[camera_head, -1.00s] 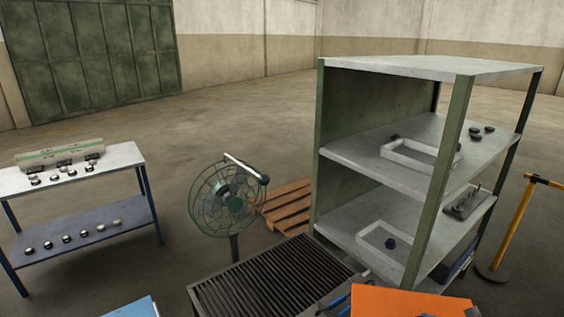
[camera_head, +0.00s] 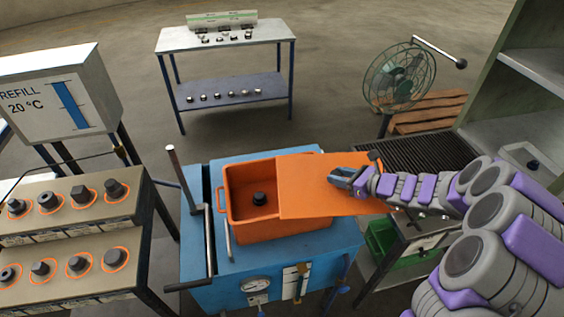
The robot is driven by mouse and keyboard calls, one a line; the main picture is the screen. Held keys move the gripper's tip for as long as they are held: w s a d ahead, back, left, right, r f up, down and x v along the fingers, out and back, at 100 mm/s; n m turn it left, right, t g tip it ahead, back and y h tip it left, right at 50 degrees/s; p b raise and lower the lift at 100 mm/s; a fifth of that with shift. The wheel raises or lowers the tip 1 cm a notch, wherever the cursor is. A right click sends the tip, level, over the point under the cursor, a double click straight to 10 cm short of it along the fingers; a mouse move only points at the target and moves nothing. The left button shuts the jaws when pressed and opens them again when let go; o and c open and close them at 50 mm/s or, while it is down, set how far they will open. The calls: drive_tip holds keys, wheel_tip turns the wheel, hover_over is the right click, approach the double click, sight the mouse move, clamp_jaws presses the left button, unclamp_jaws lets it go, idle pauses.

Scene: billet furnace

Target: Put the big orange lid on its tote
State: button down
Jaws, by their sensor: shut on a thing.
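The big orange lid (camera_head: 312,190) is a flat orange panel in the head view. My gripper (camera_head: 345,178) is shut on its right part. The lid's left part overlaps the right side of the orange tote (camera_head: 237,228), and its right part sticks out past the tote. I cannot tell whether the lid touches the rim. The tote stands upright on a blue tank (camera_head: 202,262). Its left part is open and shows a dark knobbed piece (camera_head: 259,198) inside. The lid hides the tote's right part.
A bent metal handle (camera_head: 190,190) stands at the tote's left. A rack of dark knobbed pieces (camera_head: 72,235) and a refill box (camera_head: 50,95) are at the left. A black grate (camera_head: 432,153), a fan (camera_head: 400,76) and shelving (camera_head: 535,65) are at the right. A bench (camera_head: 228,62) stands behind.

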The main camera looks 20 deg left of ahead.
drive_tip(key=r+n+g, duration=0.2)
hover_over(279, 174)
drive_tip(key=shift+a+f+y, duration=0.15)
drive_tip(key=shift+f+y, duration=0.05)
drive_tip(key=shift+y, duration=0.1)
drive_tip(key=d+b, duration=0.1)
drive_tip(key=d+f+b, duration=0.1)
drive_tip(key=shift+d, duration=0.4)
drive_tip(key=shift+f+b, duration=0.35)
drive_tip(key=a+f+b, duration=0.1)
drive_tip(key=f, duration=0.1)
drive_tip(key=a+f+b, duration=0.1)
drive_tip(key=a, duration=0.1)
drive_tip(key=shift+f, duration=0.35)
drive_tip(key=shift+d+r, duration=0.2)
drive_tip(key=shift+d, duration=0.45)
drive_tip(key=shift+d+r, duration=0.15)
drive_tip(key=shift+d, duration=0.5)
drive_tip(key=shift+a+f, duration=0.25)
drive_tip(key=shift+a, duration=1)
drive_tip(key=shift+d+r, duration=0.2)
drive_tip(key=shift+d, duration=0.7)
drive_tip(key=shift+a+f, duration=0.15)
drive_tip(key=shift+a, duration=0.7)
drive_tip(key=shift+d, duration=0.6)
drive_tip(key=shift+a, duration=0.15)
